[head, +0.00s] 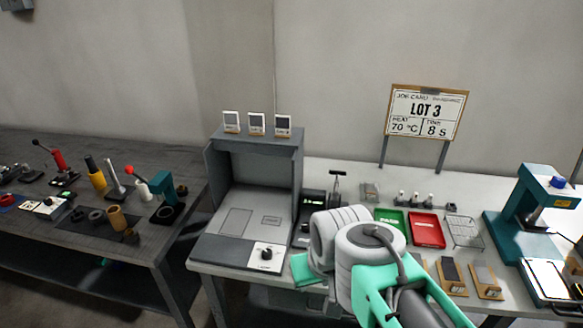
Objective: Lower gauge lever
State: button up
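A small dark device with a lit green display (309,201), which looks like the gauge, stands on the light bench just right of the grey box-shaped machine. A dark upright lever with a T-shaped top (337,181) rises beside the display; its lower end and base are partly hidden by my arm. The lever stands raised. My arm, with white-grey rounded joints and teal links, reaches in from the lower right in front of the gauge. My gripper's fingers cannot be made out; they are out of view or hidden behind the arm.
The grey open-fronted machine (222,185) stands left of the gauge. Right of it are a green tray (389,217), a red tray (427,230), a wire rack (464,231) and a teal press (540,215). A job card sign (427,113) stands behind. A dark bench (150,165) holds several tools.

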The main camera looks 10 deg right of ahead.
aim_at(335, 193)
jog(key=i, duration=1.1)
jog(key=z, duration=0.85)
